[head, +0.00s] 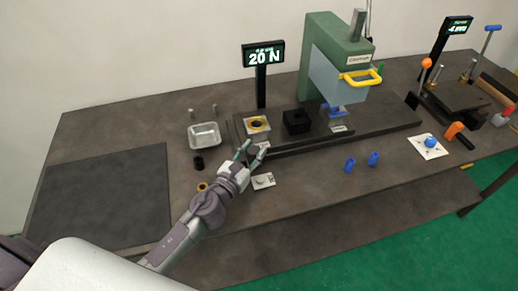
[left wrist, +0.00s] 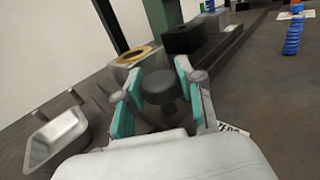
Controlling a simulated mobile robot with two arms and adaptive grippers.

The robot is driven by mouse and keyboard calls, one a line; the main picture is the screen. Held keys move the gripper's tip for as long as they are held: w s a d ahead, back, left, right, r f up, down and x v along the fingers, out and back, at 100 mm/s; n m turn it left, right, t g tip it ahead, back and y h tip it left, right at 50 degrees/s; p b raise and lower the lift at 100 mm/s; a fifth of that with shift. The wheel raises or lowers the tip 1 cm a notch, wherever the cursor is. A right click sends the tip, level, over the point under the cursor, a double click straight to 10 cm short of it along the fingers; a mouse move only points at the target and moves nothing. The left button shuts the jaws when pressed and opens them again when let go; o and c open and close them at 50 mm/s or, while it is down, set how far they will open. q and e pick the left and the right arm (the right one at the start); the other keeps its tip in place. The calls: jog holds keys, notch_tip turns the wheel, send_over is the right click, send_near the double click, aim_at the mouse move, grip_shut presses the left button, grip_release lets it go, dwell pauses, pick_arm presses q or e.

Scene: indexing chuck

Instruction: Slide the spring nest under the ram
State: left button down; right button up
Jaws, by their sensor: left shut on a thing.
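A pale metal block with a brass ring in its top (head: 256,127), which looks like the spring nest, sits at the left end of the dark slide base. It also shows in the left wrist view (left wrist: 138,56). The green press (head: 325,50) stands to its right, with a blue ram tip (head: 333,109) over the base. My left gripper (head: 255,154) is at the front of the nest. In the left wrist view its teal-padded fingers (left wrist: 158,98) are shut on a black round knob (left wrist: 160,86) in front of the nest. My right gripper is out of view.
A black block (head: 296,121) stands on the base between nest and ram. A metal tray (head: 204,135) and black cylinder (head: 198,163) lie left. Blue springs (head: 373,158) and a white card (head: 264,181) lie in front. The display (head: 263,56) reads 20 N.

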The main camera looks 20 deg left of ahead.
pick_arm(q)
jog(key=c, duration=1.2)
grip_release()
jog(key=shift+a+f, duration=0.15)
jog(key=o, duration=0.5)
jog(key=shift+s+a, duration=0.15)
jog(key=s, duration=0.4)
jog(key=s+a, duration=0.1)
jog(key=s, duration=0.3)
jog(key=s+a, duration=0.1)
jog(key=s, duration=0.2)
jog(key=shift+s+a, duration=0.1)
jog(key=shift+s, duration=0.3)
